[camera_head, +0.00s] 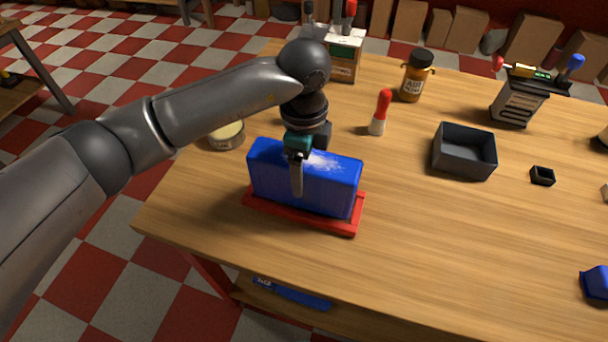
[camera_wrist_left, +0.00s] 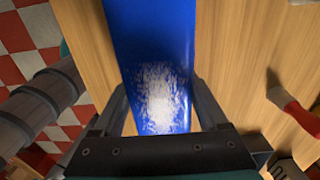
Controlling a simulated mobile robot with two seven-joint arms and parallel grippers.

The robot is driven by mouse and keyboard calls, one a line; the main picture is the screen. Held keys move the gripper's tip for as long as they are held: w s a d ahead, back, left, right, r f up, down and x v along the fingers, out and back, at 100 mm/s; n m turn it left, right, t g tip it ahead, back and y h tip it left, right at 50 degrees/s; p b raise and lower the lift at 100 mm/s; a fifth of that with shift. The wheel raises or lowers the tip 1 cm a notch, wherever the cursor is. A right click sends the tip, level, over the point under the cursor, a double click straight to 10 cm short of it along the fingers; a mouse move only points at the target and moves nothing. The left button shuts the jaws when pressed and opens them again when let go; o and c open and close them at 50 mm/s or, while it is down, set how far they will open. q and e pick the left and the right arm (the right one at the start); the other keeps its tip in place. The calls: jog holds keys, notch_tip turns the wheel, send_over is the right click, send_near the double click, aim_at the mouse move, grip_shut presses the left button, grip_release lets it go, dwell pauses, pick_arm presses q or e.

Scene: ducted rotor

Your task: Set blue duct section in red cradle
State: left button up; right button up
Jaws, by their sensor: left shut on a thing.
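The blue duct section (camera_head: 330,187) is a long blue block with a pale worn patch on top. It stands in or directly over the red cradle (camera_head: 300,217), a low red base near the table's left front edge. I cannot tell whether it is fully seated. My left gripper (camera_head: 297,180) is shut on the blue duct section from above, one finger showing on its near side. In the left wrist view the blue duct section (camera_wrist_left: 150,50) runs between the two fingers. The cradle does not show there. My right gripper is not in view.
On the wooden table (camera_head: 440,245) are a dark open box (camera_head: 464,152), a red-capped bottle (camera_head: 380,113), an amber jar (camera_head: 416,75), a round tin (camera_head: 227,135) and a small black tray (camera_head: 542,176). A blue part (camera_head: 595,284) lies at the right edge. The front middle is clear.

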pick_arm(q)
jog(key=shift+f, duration=0.8)
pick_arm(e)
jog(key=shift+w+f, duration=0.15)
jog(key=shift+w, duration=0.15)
pick_arm(q)
jog(key=shift+f, duration=0.15)
jog(key=shift+f, duration=0.15)
jog(key=o, duration=1.4)
jog(key=shift+o, duration=0.2)
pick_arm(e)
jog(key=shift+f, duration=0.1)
